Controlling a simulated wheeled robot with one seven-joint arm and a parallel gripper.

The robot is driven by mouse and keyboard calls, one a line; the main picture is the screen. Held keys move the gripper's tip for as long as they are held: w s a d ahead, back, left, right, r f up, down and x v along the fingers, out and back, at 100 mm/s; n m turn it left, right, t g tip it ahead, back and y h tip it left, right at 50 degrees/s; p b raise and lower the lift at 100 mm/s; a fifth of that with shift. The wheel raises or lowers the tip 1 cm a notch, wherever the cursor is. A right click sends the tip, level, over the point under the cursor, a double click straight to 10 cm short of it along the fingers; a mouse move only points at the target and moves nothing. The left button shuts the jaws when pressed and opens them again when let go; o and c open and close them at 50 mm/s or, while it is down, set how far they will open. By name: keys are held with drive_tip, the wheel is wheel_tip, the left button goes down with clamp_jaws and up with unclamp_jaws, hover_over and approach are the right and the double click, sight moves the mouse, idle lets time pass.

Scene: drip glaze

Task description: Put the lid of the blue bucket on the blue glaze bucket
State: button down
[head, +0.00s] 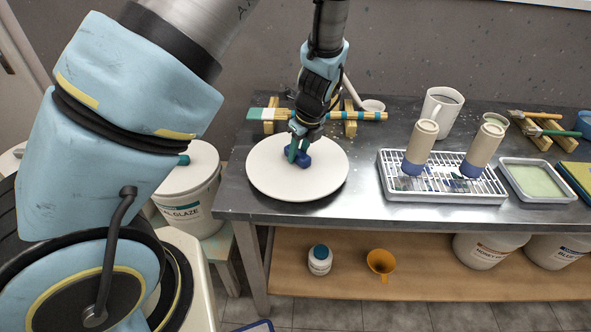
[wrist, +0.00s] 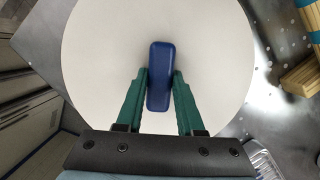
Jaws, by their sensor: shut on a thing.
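A round white lid (head: 275,178) with a blue knob (head: 304,157) is at the left end of the metal table. My gripper (head: 299,150) is shut on the blue knob from above. In the wrist view, the green fingers of my gripper (wrist: 160,88) press the sides of the knob (wrist: 160,62), and the white lid (wrist: 95,50) spreads out level beneath. I cannot tell whether the lid touches the table or hangs just above it.
A glaze bucket (head: 190,212) with a teal-knobbed lid stands left of the table (head: 365,210). A drying rack (head: 440,190) with two upturned vessels is right of the lid. Brushes on a wooden rest (head: 352,118) lie behind. More buckets (head: 488,248) stand on the lower shelf.

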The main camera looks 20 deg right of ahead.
drive_tip(key=shift+r, duration=0.45)
drive_tip(key=shift+r+p, duration=1.85)
drive_tip(key=shift+r, duration=0.5)
